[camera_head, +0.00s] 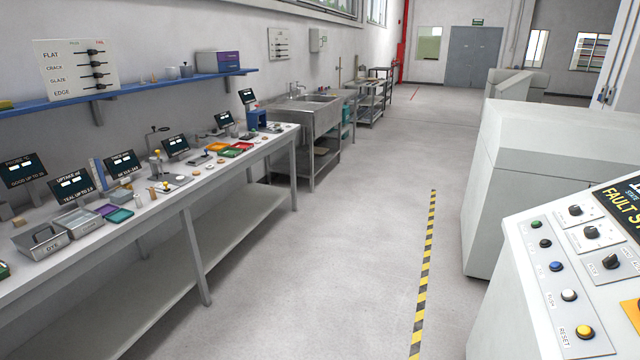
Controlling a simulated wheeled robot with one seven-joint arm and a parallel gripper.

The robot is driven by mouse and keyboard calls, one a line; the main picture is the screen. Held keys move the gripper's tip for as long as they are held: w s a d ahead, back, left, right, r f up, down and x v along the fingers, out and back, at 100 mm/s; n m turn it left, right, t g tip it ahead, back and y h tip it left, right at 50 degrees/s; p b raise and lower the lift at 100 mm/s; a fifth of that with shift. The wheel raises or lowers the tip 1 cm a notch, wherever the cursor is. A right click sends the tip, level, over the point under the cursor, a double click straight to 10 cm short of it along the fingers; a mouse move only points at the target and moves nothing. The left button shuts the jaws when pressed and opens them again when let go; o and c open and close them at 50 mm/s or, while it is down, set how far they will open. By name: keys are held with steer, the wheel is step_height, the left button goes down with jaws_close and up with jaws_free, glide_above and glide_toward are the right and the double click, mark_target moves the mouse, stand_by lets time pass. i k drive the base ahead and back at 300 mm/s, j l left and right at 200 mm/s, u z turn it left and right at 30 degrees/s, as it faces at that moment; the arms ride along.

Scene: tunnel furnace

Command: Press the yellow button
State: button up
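The yellow button (585,331) is round, in a dark ring, at the near end of a column of buttons on the white control panel (545,290) at the lower right. The word RESET is printed beside it. Above it in the same column are a white button (569,295), a blue button (556,266), a black button (545,243) and a green button (536,225). A larger yellow-orange part (632,308) is cut off by the right edge. My gripper is not in view.
Black knobs (591,232) and a dark screen reading FAULT (622,205) share the panel. A long workbench (240,165) with many small items runs along the left wall. A grey cabinet (520,170) stands behind the panel. The floor between is clear, with a yellow-black stripe (425,265).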

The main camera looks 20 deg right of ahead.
mark_target(583, 331)
steer(key=i, duration=2.4)
steer(key=i+j+z, duration=0.1)
steer(key=i+z, duration=0.15)
steer(key=i, duration=0.25)
steer(key=i+j+z, duration=0.15)
steer(key=i+z, duration=0.15)
steer(key=i, duration=0.25)
steer(key=i+j+z, duration=0.25)
steer(key=i, duration=0.2)
steer(key=z, duration=3.7)
